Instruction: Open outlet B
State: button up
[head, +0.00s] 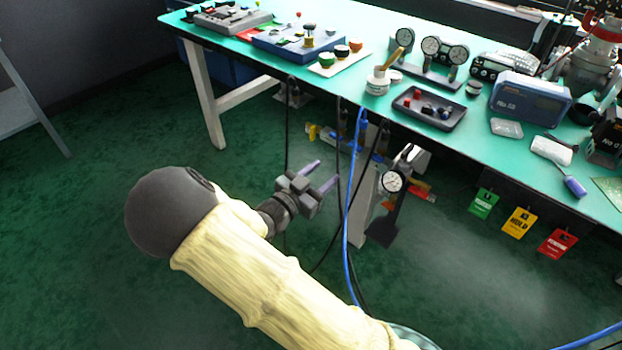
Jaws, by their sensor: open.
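My gripper (325,174) is open and empty. It hangs in front of the bench's front edge, below the tabletop level in the picture, apart from everything on the bench. A blue box (295,42) with knobs and levers on top stands at the far left of the bench. A grey box (232,18) with small coloured knobs stands behind it. I cannot read any outlet label, so I cannot tell which part is outlet B.
The green-topped bench (470,140) also holds gauges (440,50), a black tray (428,108) and a blue instrument (530,100). Blue and black hoses hang at its front, near my gripper.

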jog(key=shift+v, duration=1.8)
jog(key=shift+r+p, duration=0.15)
jog(key=shift+p, duration=0.3)
jog(key=c, duration=0.5)
jog(key=w+d+r+y+p, duration=0.1)
jog(key=r+p, duration=0.1)
jog(key=w+d+r+g+y+p, duration=0.1)
jog(key=r+p, duration=0.1)
jog(key=p, duration=0.1)
jog(key=w+d+r+p, duration=0.1)
jog(key=r+p, duration=0.1)
jog(key=p, duration=0.1)
jog(key=shift+w+d+g+y, duration=0.25)
jog(key=shift+g+y, duration=0.15)
grip_shut()
jog(key=d+r+g+y+p, duration=0.3)
jog(key=r+p, duration=0.5)
jog(key=p, duration=0.4)
jog(key=shift+w+d+n+g+y, duration=0.2)
jog(key=shift+d+n+g+y, duration=0.2)
jog(key=shift+d+y, duration=0.5)
